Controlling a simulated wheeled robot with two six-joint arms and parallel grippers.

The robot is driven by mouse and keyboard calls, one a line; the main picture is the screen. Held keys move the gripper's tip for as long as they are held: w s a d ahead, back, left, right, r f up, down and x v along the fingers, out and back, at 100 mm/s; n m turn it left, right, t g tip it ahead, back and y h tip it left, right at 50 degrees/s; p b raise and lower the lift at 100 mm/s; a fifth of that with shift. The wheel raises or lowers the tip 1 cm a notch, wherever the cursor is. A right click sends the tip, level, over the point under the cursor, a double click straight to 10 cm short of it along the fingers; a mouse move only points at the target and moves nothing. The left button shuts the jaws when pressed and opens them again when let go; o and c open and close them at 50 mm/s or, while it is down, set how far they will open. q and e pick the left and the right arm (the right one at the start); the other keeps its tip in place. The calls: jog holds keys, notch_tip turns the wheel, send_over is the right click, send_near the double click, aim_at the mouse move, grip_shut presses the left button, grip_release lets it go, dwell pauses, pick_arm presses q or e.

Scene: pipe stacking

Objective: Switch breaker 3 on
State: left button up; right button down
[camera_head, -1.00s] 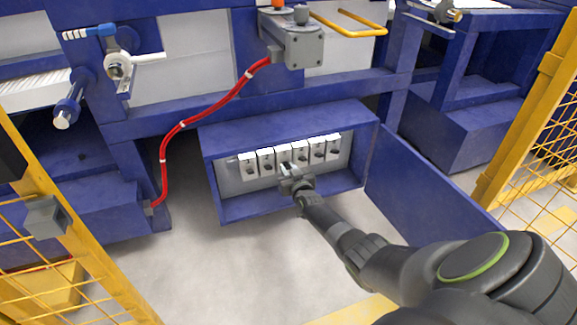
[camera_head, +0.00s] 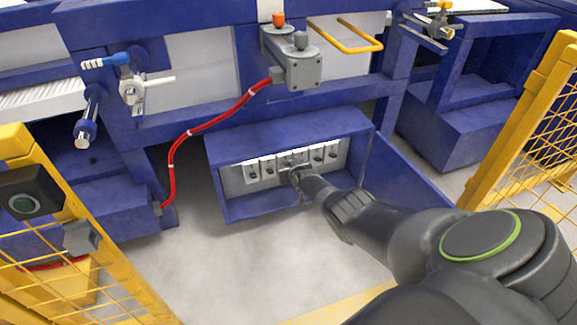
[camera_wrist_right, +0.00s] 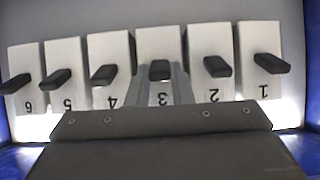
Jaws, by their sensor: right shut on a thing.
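Breaker 3 (camera_wrist_right: 160,42) is a white block with a dark lever (camera_wrist_right: 159,70) in a row of numbered breakers. In the right wrist view the numbers appear upside down. My right gripper (camera_wrist_right: 160,76) is shut on that lever, one finger on each side. In the head view my right gripper (camera_head: 297,172) reaches into the open blue box (camera_head: 262,211) and hides part of the row. Breaker 2 (camera_wrist_right: 209,42) and breaker 4 (camera_wrist_right: 105,50) stand on either side, clear of the fingers. My left gripper is not in view.
The blue box's door (camera_head: 398,178) hangs open at the right, near my right arm. A red cable (camera_head: 172,165) runs left of the box. A grey unit (camera_head: 294,65) is above it. Yellow mesh fences (camera_head: 510,130) stand at both sides. Grey floor in front is free.

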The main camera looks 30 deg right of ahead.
jog(key=shift+w+r+g, duration=0.2)
jog(key=shift+r+g, duration=0.1)
jog(key=c, duration=1.3)
grip_release()
jog(key=shift+s+f, duration=0.1)
jog(key=shift+f, duration=0.05)
